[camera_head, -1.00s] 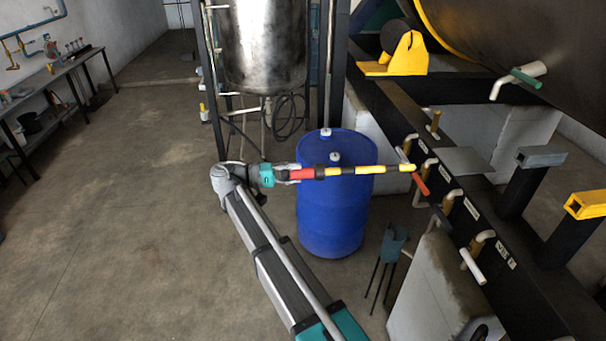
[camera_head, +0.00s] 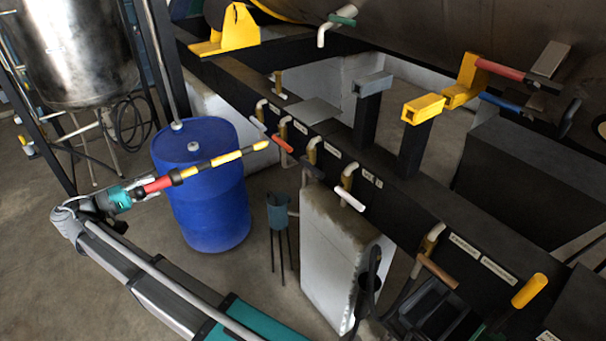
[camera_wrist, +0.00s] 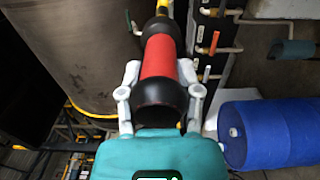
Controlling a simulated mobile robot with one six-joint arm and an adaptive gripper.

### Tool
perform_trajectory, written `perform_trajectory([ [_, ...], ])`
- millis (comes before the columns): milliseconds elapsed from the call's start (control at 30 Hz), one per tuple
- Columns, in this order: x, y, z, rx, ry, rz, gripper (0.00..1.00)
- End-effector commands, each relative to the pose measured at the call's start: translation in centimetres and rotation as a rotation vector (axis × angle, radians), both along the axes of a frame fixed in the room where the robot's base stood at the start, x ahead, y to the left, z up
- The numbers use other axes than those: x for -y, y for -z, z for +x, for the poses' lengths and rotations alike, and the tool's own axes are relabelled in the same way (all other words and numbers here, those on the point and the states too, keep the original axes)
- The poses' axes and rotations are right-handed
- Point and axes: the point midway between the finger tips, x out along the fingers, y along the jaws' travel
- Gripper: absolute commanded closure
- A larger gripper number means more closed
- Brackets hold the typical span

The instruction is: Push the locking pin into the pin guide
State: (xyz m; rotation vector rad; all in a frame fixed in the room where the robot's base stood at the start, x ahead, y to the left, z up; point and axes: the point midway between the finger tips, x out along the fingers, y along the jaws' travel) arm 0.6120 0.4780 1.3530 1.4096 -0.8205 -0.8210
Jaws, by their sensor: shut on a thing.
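My gripper (camera_head: 148,187) is shut on the red handle of the locking pin (camera_head: 212,163), a long rod with yellow and black bands. The pin points right and slightly upward in the head view, its tip in the air, apart from anything. In the wrist view, my gripper (camera_wrist: 160,78) has a finger on each side of the red handle (camera_wrist: 160,62); most of the rod is hidden behind it. A yellow square tube (camera_head: 424,107) on a black post stands to the right, well apart from the pin. It looks like the pin guide, but I cannot be sure.
A blue barrel (camera_head: 205,195) stands behind the pin. A black beam with several valves (camera_head: 312,150) runs diagonally beyond it. A grey square tube (camera_head: 373,84) is left of the yellow one. A white block (camera_head: 330,255) and a thin-legged stand (camera_head: 279,218) stand in front of the beam.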

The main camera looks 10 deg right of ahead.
Motion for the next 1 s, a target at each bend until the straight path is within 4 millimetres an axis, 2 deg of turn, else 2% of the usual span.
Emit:
perform_trajectory([
  [33,0.0,1.7,0.0,0.002,0.0,-0.002,1.0],
  [600,0.0,10.5,0.0,0.002,0.0,-0.002,1.0],
  [800,0.0,12.5,0.0,0.002,0.0,-0.002,1.0],
  [1000,0.0,13.3,0.0,0.002,0.0,-0.002,1.0],
])
